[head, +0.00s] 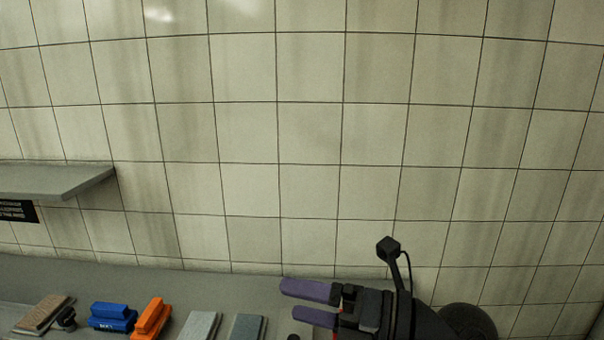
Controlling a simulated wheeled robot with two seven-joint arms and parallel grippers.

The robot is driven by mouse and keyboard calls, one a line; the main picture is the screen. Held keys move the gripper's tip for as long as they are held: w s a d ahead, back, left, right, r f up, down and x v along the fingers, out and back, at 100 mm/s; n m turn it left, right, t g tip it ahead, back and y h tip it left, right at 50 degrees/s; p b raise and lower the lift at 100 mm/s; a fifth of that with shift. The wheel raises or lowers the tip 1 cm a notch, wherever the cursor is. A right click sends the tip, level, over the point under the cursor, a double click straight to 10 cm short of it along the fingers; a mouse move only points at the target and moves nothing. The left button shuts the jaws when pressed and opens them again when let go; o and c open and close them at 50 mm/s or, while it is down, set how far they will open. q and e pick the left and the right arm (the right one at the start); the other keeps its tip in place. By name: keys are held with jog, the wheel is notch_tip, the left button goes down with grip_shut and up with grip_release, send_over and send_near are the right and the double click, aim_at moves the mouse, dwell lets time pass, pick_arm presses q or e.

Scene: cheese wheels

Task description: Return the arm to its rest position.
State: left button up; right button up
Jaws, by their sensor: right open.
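My right gripper (309,304) shows at the bottom of the head view, right of centre. Its two purple fingers point left and stand apart, with nothing between them. It is in front of the grey counter (235,286), and its arm runs off toward the bottom right. I cannot tell how high it is above the counter. My left gripper is not in view. No cheese wheel can be made out for certain.
On the counter at lower left are a brown block (42,313), a blue object (112,316), an orange object (151,318) and two grey slabs (199,326). A grey shelf (55,181) juts from the left. A tiled wall (310,130) stands behind.

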jog(key=w+d+r+m+t+h, duration=0.1)
jog(key=d+r+m+t+h, duration=0.15)
jog(key=m+t, duration=0.5)
jog(key=d+r+m+t+h, duration=0.1)
jog(key=d+m+t, duration=0.2)
jog(key=m+t, duration=0.5)
jog(key=d+f+m+g+h, duration=0.4)
jog(key=d+f+m+h, duration=0.6)
jog(key=f+m+h, duration=0.45)
jog(key=s+a+f+m+g+y+b, duration=0.1)
jog(key=s+f+m+g, duration=0.4)
jog(key=s+f+g, duration=1.1)
jog(key=s+f+b, duration=0.3)
jog(key=f+b, duration=0.3)
jog(key=f, duration=1)
jog(key=s+f+b, duration=0.3)
jog(key=f+b, duration=0.3)
jog(key=f, duration=1)
jog(key=s+d+f+b, duration=0.1)
jog(key=s+f+b, duration=0.3)
jog(key=f, duration=0.5)
jog(key=s+d+f+b, duration=0.1)
jog(key=s+f+b, duration=0.4)
jog(key=s+f, duration=0.3)
jog(key=shift+d+f, duration=0.35)
jog(key=shift+f, duration=0.2)
